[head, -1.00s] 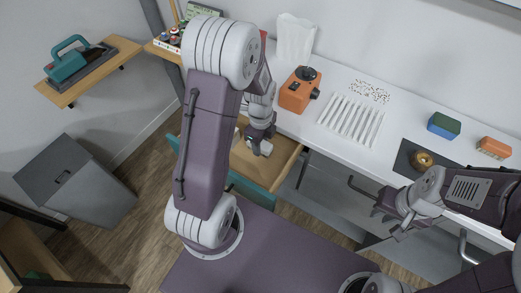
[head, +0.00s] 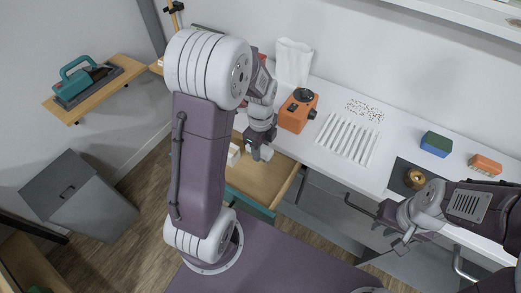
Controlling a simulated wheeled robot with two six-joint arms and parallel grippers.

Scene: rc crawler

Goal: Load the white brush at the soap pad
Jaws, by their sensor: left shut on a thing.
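My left gripper (head: 259,148) is over the open wooden drawer (head: 262,182), shut on a small white block-like thing (head: 266,153). That thing may be the white brush; its bristles cannot be made out. Another small white thing (head: 233,155) is at the drawer's left side, partly hidden by my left arm. I cannot tell for sure which thing is the soap pad; a green and blue block (head: 437,143) lies on the white counter at the right. My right gripper (head: 404,240) is in front of the counter, apart from everything; its finger gap is unclear.
An orange machine (head: 297,113) stands on the counter (head: 325,165) behind the drawer. White ribs (head: 347,139), a speckled patch (head: 365,110), a dark mat (head: 399,181) with a brass ring (head: 414,178) and an orange brush (head: 485,165) lie to its right. A grey bin (head: 75,200) stands left.

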